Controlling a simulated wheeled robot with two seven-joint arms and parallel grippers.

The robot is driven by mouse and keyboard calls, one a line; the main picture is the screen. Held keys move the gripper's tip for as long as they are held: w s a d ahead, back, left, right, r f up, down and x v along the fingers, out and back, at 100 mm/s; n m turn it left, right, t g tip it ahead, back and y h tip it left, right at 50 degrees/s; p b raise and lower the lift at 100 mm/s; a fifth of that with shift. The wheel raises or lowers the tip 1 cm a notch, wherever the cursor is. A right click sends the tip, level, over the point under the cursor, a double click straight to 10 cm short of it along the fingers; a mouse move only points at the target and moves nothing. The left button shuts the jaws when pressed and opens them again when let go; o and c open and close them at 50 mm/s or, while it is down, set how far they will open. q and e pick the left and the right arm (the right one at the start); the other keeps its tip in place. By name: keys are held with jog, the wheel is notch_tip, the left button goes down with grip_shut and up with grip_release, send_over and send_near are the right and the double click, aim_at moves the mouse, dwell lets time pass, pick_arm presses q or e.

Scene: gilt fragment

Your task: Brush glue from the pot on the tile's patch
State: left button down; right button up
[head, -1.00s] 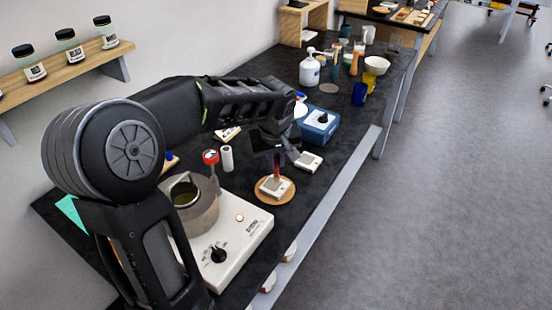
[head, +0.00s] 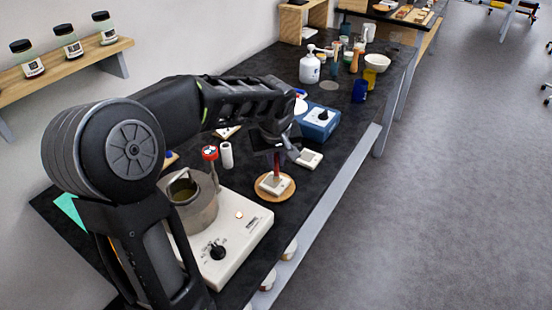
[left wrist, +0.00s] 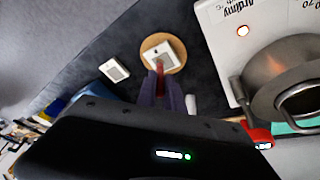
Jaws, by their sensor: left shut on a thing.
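My left gripper (head: 279,150) is shut on a red brush (head: 277,169) and holds it upright, bristle end down, over a small white tile (head: 271,185). The tile lies on a round wooden board (head: 289,191). The left wrist view also shows the brush (left wrist: 160,69) reaching the tile (left wrist: 163,54); I cannot tell whether its tip touches. The metal glue pot (head: 199,213) stands on a white hotplate (head: 246,232) left of the board, with dark liquid inside. My right gripper is not in view.
A second small tile (head: 309,158) lies behind the board, near a blue device (head: 320,125). A red-topped thermometer (head: 210,153) and a white cylinder (head: 227,155) stand behind the pot. Bottles and cups crowd the table's far end.

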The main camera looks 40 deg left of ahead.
pick_arm(q)
jog(key=shift+f+b, duration=0.35)
jog(key=shift+f, duration=0.05)
jog(key=a, duration=0.2)
jog(key=shift+s+a+p, duration=0.15)
jog(key=shift+a+p, duration=0.15)
jog(key=shift+a, duration=0.1)
jog(key=d+b, duration=0.1)
jog(key=d, duration=0.1)
jog(key=shift+d, duration=0.4)
jog(key=shift+a, duration=0.1)
dwell(0.4)
